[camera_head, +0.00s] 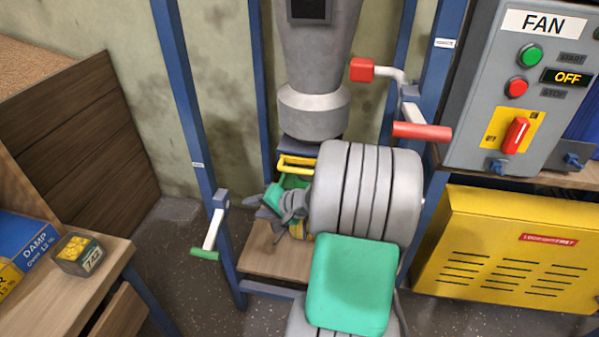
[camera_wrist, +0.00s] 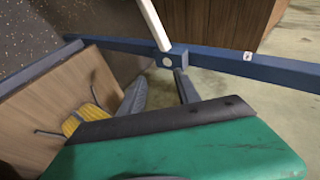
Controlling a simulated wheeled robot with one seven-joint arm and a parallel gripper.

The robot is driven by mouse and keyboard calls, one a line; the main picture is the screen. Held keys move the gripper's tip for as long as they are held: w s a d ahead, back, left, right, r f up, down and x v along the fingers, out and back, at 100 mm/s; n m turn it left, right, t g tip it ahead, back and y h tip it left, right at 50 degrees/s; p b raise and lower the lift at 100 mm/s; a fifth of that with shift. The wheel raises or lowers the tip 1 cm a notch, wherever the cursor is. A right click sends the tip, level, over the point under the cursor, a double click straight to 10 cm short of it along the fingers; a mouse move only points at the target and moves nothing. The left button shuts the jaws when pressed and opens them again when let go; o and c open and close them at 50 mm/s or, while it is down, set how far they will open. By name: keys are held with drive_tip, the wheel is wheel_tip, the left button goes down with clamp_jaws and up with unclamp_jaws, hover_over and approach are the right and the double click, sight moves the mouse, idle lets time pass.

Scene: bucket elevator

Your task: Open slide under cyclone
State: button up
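The grey cyclone (camera_head: 315,75) hangs in the blue frame, its collar low. The far part of the slide is hidden by my grey arm. My gripper (camera_head: 268,203) is just below and left of the yellow handle, apart from it as far as I can tell. In the wrist view its two grey fingers (camera_wrist: 163,84) stand apart with nothing between them. The slide does not show in the wrist view.
A crank with a green grip (camera_head: 205,253) is on the left post, red-gripped levers (camera_head: 422,131) on the right. A wooden shelf (camera_head: 262,255) lies below my gripper. The fan box (camera_head: 515,90) and yellow cabinet (camera_head: 505,260) stand right, a bench (camera_head: 65,300) left.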

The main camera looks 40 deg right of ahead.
drive_tip(key=s+d+m+t+h, duration=0.1)
drive_tip(key=d+m+t+h, duration=0.2)
drive_tip(key=d, duration=0.5)
drive_tip(key=m+t+h, duration=0.2)
drive_tip(key=m, duration=0.4)
approach(303, 173)
drive_tip(key=x, duration=0.4)
drive_tip(key=shift+t, duration=0.3)
drive_tip(key=w, duration=0.2)
drive_tip(key=w+f, duration=0.1)
drive_tip(key=w, duration=0.1)
drive_tip(key=w+d, duration=0.1)
drive_tip(key=w, duration=0.1)
drive_tip(key=shift+w+f, duration=0.15)
drive_tip(key=shift+w, duration=0.45)
drive_tip(key=shift+c, duration=0.2)
clamp_jaws()
